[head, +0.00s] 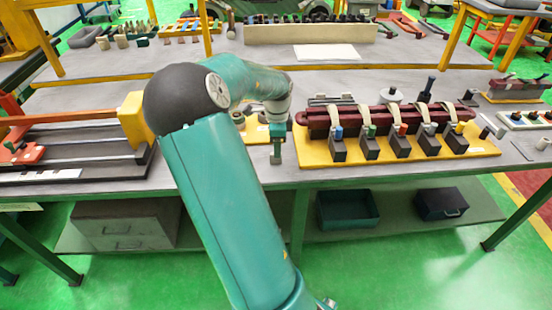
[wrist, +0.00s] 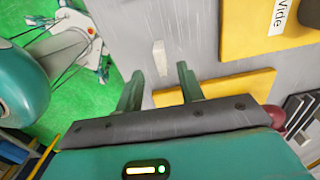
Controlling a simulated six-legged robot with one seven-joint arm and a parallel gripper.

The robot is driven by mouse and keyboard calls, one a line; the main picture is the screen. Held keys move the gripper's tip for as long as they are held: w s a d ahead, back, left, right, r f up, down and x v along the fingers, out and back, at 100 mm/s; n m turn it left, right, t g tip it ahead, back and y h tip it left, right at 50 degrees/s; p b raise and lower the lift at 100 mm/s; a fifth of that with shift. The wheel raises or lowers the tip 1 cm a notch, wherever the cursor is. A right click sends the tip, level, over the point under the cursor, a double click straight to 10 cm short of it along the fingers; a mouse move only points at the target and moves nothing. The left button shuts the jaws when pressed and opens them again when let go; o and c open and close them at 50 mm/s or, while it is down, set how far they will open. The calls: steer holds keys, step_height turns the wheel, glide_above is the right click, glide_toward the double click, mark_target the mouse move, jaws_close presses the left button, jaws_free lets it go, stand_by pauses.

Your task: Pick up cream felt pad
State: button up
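A small cream pad (wrist: 160,58), likely the cream felt pad, lies on the bare grey tabletop in the wrist view. My gripper (wrist: 159,84) is open, its two green fingers apart with nothing between them. The pad shows just beyond the fingertips, roughly in line with the gap. The height of the fingers over the table is hard to judge. In the head view my gripper (head: 277,155) points down near the table's front edge, left of the long yellow board. I cannot make out the pad in the head view.
A yellow plate (wrist: 215,92) lies close to the right finger. Another yellow plate (wrist: 262,38) bears a label reading "Vide". In the head view a yellow board (head: 320,155) holds a dark red stator fixture (head: 378,120) to the right. A red-and-black rail fixture (head: 80,140) stands left.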

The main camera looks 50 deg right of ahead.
mark_target(276, 163)
steer(key=f, duration=0.5)
steer(key=shift+w+f, duration=0.1)
steer(key=shift+w, duration=0.1)
steer(key=shift+c, duration=0.5)
jaws_close()
